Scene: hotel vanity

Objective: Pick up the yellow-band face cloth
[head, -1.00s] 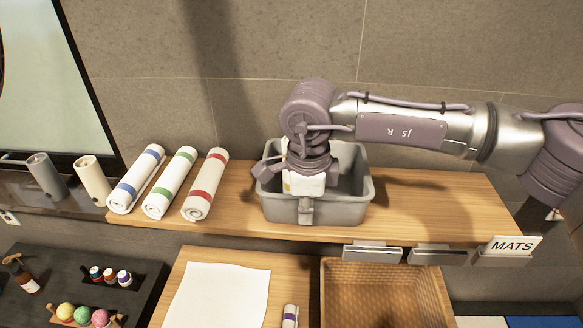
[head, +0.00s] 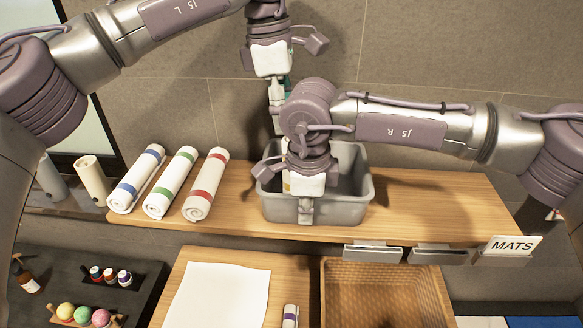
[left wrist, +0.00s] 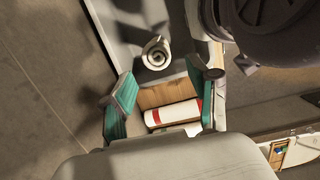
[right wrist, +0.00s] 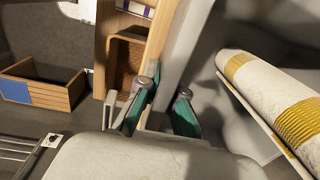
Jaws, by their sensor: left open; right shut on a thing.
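The yellow-band face cloth (right wrist: 275,95) is a white roll with yellow bands, leaning inside the grey bin (head: 345,210). In the head view only a sliver of the cloth (head: 287,182) shows beside my right gripper (head: 305,208). The right gripper is shut on the bin's front wall, which passes between its fingers in the right wrist view (right wrist: 162,100). My left gripper (head: 279,105) is open and empty, above the back left of the bin. In the left wrist view a rolled cloth end (left wrist: 156,52) shows in the bin, beyond the open fingers (left wrist: 163,108).
Rolled cloths with blue (head: 136,180), green (head: 170,184) and red (head: 205,184) bands lie on the wooden shelf (head: 430,205) left of the bin. A wicker basket (head: 385,264) and a purple-band roll (head: 290,315) are below. The shelf right of the bin is clear.

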